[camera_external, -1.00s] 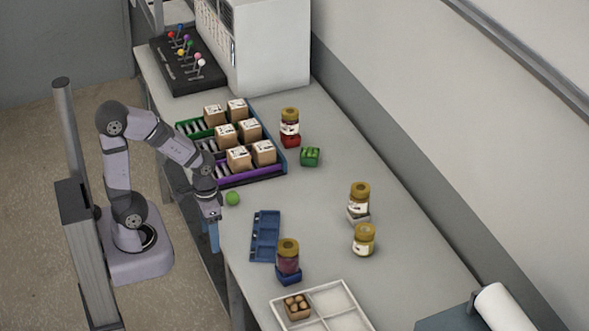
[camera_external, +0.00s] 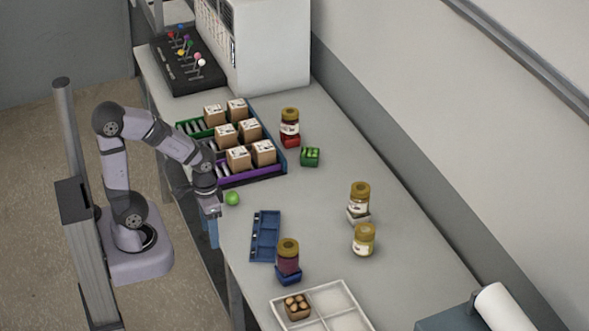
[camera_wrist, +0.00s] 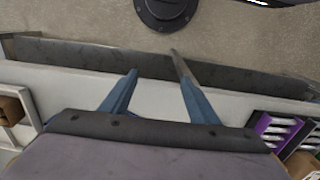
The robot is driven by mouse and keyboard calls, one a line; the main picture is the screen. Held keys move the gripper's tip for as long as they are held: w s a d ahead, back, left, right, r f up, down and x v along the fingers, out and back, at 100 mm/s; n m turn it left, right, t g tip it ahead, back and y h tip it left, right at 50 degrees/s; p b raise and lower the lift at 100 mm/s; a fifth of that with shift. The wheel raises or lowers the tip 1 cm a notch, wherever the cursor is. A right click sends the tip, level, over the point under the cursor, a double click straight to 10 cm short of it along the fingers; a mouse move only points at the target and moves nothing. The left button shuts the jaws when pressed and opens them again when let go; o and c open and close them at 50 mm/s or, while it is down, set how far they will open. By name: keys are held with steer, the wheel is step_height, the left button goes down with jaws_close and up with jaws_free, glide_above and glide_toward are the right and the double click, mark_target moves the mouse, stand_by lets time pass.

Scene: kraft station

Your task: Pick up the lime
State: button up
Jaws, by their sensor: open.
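The lime (camera_external: 232,198) is a small bright green ball on the grey table, near the table's left edge in the external view. My gripper (camera_external: 212,236) points down with its blue fingers just beside the lime, on its left and at the table's edge. The wrist view shows the two blue fingers of my gripper (camera_wrist: 153,75) spread apart with nothing between them. The lime does not show in the wrist view.
A rack (camera_external: 283,167) with several small boxes stands behind the lime. A blue tray (camera_external: 264,237) lies in front of it, near a dark jar (camera_external: 288,257). A white divided tray (camera_external: 343,293) is at the front. The table (camera_external: 315,200) right of the lime is clear.

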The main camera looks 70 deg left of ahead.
step_height(320, 180, up, 4)
steer(key=n+t+h+p, duration=0.3)
steer(key=n+t+h, duration=0.65)
steer(key=n, duration=1.85)
glide_toward(228, 195)
step_height(228, 195, up, 3)
steer(key=w, duration=0.2)
steer(key=f, duration=0.3)
steer(key=shift+d+f+t, duration=0.3)
steer(key=shift+d+t, duration=0.05)
steer(key=shift+s+f, duration=0.1)
steer(key=shift+f, duration=0.4)
steer(key=shift+p+x, duration=0.85)
steer(key=shift+x, duration=0.75)
steer(key=shift+y, duration=0.25)
steer(key=shift+f+p+x, duration=0.15)
steer(key=shift+p+x, duration=0.3)
steer(key=shift+x, duration=0.6)
steer(key=shift+f+p+x, duration=0.2)
steer(key=shift+p+x, duration=0.2)
steer(key=shift+x, duration=0.7)
